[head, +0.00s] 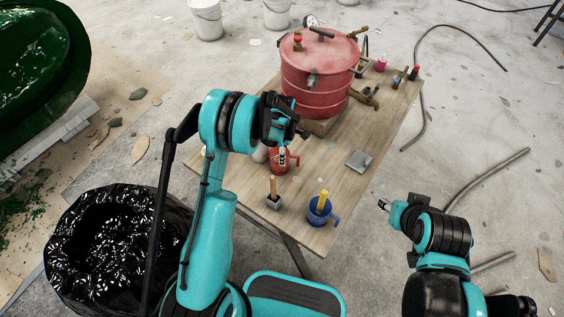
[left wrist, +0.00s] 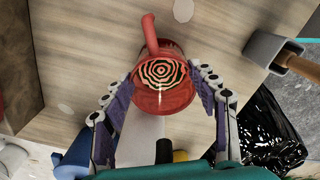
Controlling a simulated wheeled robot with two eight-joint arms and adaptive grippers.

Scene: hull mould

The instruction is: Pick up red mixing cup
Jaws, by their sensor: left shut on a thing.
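The red mixing cup (head: 281,163) is at the left part of the wooden table, with its handle toward the right in the head view. In the left wrist view the red cup (left wrist: 165,100) sits between my two fingers, with a black-and-pale ring pattern facing the camera and its handle toward the top. My left gripper (head: 281,149) is shut on the cup. I cannot tell whether the cup touches the table. My right gripper (head: 384,205) is off the table's right side, away from the cup; its fingers are too small to read.
A blue cup with a yellow handle (head: 319,211) and a grey pot with a brush (head: 274,201) stand near the front edge. A large red pressure pot (head: 318,80) stands at the back. A flat grey piece (head: 359,160) lies to the right. A black-lined bin (head: 120,240) is left.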

